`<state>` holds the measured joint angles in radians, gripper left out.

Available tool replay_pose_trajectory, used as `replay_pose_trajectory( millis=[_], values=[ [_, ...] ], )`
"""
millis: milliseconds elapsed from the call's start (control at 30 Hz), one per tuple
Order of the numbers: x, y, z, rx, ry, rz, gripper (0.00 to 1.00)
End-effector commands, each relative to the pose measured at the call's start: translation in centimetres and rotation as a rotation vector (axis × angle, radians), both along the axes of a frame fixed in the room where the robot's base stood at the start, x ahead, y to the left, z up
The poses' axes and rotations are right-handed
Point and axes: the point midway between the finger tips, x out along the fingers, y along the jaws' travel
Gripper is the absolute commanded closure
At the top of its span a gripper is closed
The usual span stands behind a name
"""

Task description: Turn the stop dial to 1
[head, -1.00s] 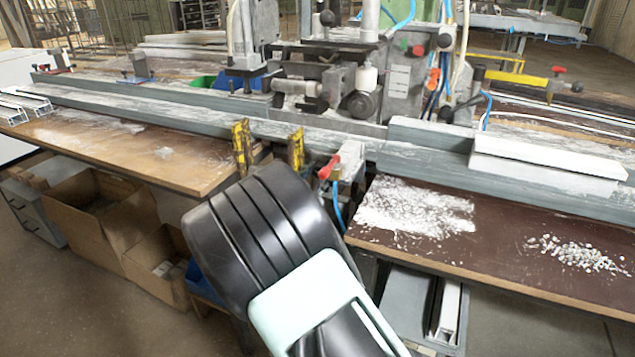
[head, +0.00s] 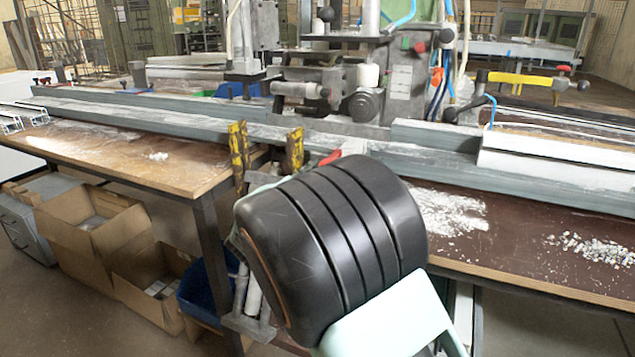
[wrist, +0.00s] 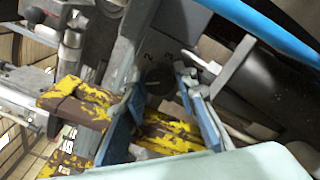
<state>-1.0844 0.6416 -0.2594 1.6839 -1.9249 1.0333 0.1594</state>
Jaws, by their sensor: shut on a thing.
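In the head view my dark arm link hides both the gripper and the dial.
Yellow, worn clamp jaws (head: 238,150) stand at the bench edge left of my arm and show close beside my fingers in the wrist view (wrist: 75,100). A long grey profile rail (head: 180,115) crosses the bench. Cardboard boxes (head: 95,225) stand below.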

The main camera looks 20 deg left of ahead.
Motion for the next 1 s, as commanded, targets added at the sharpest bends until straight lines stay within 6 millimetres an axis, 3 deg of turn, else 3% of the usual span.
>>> replay_pose_trajectory(
  millis=[433, 467, 500, 833, 1000],
  values=[
    [-0.1, 0.1, -0.1, 0.007, 0.003, 0.001, 0.98],
    [-0.1, 0.1, -0.1, 0.007, 0.003, 0.001, 0.70],
    [-0.1, 0.1, -0.1, 0.007, 0.002, 0.002, 0.66],
    [-0.3, 0.1, -0.1, 0.007, 0.002, 0.001, 0.66],
    [-2.4, 0.3, 0.0, 0.007, 0.001, 0.004, 0.66]
  ],
)
